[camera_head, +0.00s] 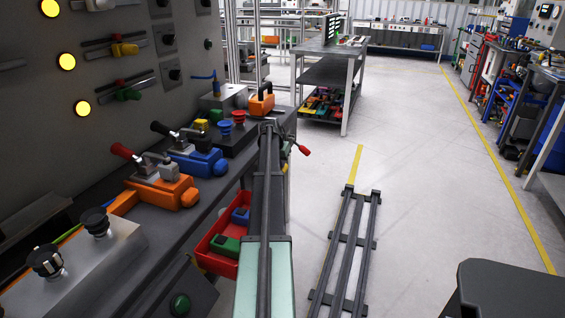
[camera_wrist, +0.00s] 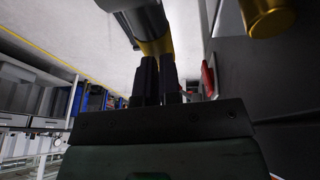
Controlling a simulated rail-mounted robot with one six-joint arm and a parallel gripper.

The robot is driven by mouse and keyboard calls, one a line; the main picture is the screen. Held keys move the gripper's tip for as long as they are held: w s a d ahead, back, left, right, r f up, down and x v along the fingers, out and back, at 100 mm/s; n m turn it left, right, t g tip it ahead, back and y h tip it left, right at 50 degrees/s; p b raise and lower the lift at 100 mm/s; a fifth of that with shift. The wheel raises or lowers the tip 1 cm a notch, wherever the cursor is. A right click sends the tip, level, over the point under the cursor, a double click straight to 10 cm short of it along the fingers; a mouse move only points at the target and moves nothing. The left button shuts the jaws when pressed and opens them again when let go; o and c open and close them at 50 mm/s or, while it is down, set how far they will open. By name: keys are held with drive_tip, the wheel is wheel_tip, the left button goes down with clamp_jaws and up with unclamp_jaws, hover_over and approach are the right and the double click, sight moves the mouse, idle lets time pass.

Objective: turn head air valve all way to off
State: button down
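A lever with a red grip (camera_head: 303,149) sticks out past the far end of the bench, close to the end of my arm; I take it for the head air valve's handle, but the valve body is hidden. In the wrist view a red part (camera_wrist: 208,76) shows just right of my gripper (camera_wrist: 157,62). The gripper's two dark fingers stand close together, with no clear gap between them. A yellow-gold fitting (camera_wrist: 155,46) on a grey cylinder lies beyond the fingertips. I cannot tell whether they touch it. Nothing is visibly held.
The bench carries orange (camera_head: 168,190) and blue (camera_head: 199,162) valve blocks with levers, and black knobs (camera_head: 96,221). A red bin (camera_head: 216,262) hangs at its side. Another gold cylinder (camera_wrist: 268,15) shows in the wrist view.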

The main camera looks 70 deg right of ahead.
wheel_tip(320, 180, up, 14)
drive_tip(key=w+p, duration=0.1)
drive_tip(key=p, duration=1.2)
drive_tip(key=shift+w+a+p, duration=0.25)
drive_tip(key=shift+a+p, duration=0.1)
drive_tip(key=shift+f, duration=0.1)
